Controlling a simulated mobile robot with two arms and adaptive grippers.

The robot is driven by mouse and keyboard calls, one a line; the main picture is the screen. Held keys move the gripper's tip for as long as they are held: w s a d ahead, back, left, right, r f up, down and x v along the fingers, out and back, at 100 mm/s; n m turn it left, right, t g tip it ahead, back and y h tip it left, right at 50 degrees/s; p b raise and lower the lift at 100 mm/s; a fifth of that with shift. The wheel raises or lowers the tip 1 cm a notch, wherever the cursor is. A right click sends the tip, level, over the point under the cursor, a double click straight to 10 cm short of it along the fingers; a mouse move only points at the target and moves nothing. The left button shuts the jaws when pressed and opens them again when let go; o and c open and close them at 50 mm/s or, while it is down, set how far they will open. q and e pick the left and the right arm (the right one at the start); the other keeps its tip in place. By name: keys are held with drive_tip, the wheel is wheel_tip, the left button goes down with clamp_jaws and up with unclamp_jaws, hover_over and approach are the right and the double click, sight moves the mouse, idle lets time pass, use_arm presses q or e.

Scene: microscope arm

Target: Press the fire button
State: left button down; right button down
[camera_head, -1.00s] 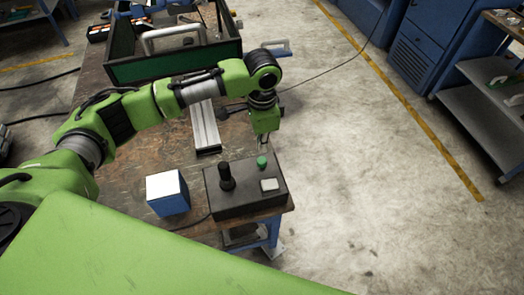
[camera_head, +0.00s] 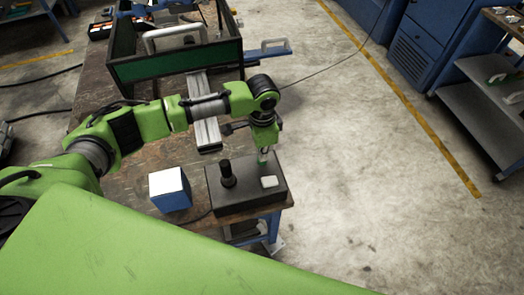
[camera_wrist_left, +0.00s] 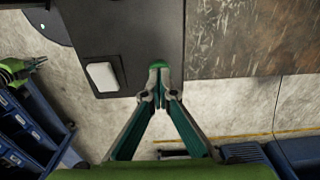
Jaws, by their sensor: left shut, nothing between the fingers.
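The dark control box (camera_head: 240,200) stands at the table's near right corner. Which one is the fire button is not labelled in these frames. The white button also shows there (camera_wrist_left: 102,76). My right gripper is not in view.
A white and blue cube (camera_head: 169,188) stands left of the control box on the worn table (camera_head: 150,152). A metal rail (camera_head: 204,130) and a green-sided tray (camera_head: 175,66) lie behind. Open floor (camera_head: 370,190) is to the right.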

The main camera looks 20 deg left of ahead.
use_arm(q)
drive_tip(key=shift+s+f, duration=0.35)
drive_tip(key=shift+f, duration=0.25)
drive_tip(key=r+p, duration=0.5)
drive_tip(key=shift+w+r, duration=0.25)
drive_tip(key=shift+w, duration=0.05)
wheel_tip(320, 180, up, 9)
drive_tip(key=b, duration=0.3)
drive_tip(key=shift+r, duration=0.2)
drive_tip(key=shift+f, duration=0.1)
idle(1.2)
